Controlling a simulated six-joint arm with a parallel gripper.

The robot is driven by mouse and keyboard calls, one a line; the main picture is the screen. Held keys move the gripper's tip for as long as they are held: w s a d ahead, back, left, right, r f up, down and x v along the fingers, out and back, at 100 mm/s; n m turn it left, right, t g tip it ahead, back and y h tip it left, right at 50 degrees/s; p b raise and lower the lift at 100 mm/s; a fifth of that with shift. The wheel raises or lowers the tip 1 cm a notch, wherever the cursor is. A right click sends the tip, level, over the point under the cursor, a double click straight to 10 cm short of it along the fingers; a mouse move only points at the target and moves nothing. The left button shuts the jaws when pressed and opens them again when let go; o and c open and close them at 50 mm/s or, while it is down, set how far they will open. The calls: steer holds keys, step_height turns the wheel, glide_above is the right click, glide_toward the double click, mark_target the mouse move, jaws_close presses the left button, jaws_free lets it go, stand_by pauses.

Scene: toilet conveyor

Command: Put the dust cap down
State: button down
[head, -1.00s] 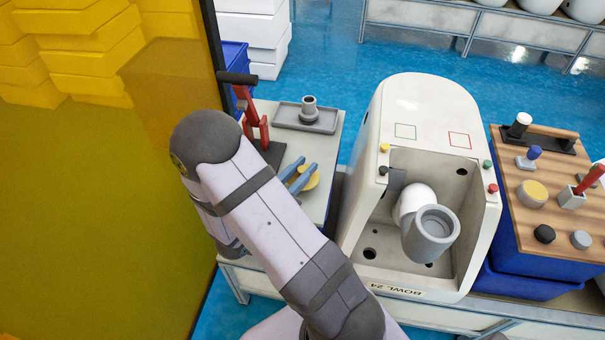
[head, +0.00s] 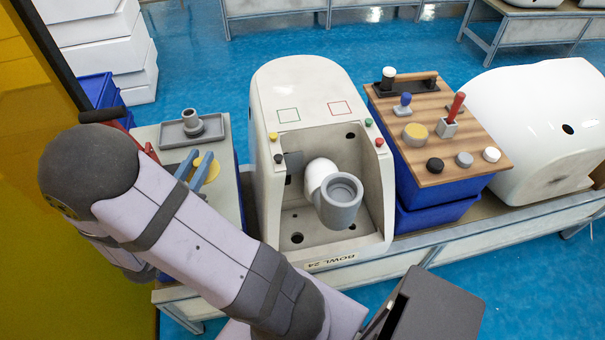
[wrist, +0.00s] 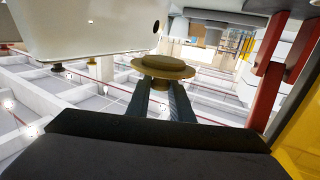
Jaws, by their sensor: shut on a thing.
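The dust cap is a round, flat yellow disc; in the head view the cap (head: 207,166) shows between the blue fingers of my gripper (head: 198,170), over the left grey bench top. In the wrist view the cap (wrist: 164,66) looks brownish, with a wide flange and a narrower stem. My gripper (wrist: 161,88) is shut on that stem. My arm hides part of the bench, and I cannot tell how far the cap is above it.
A grey tray (head: 212,135) with a grey spigot lies behind the cap. A red-handled tool (head: 148,150) stands left. The white bowl unit (head: 300,75) with a grey pipe is to the right. Beyond it is a wooden board (head: 462,165) with several knobs, including a yellow one.

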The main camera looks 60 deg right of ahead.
steer(key=s+d+r+m+g+h+p, duration=0.1)
steer(key=s+d+r+m+g+p, duration=0.4)
steer(key=s+d+r+g+p, duration=0.5)
steer(key=s+d+r+m+g+y+p, duration=0.2)
steer(key=s+m+g+y+p, duration=0.4)
steer(key=s, duration=1.4)
steer(key=shift+a+f+m+g+h+b, duration=0.1)
steer(key=shift+f+m+g+h+b, duration=0.25)
steer(key=shift+f, duration=1.15)
steer(key=shift+f+m+g+h+b, duration=0.1)
steer(key=shift+f+m+g+h, duration=0.45)
steer(key=shift+f, duration=0.9)
steer(key=shift+f, duration=0.1)
steer(key=shift+f, duration=1.75)
steer(key=shift+f, duration=0.1)
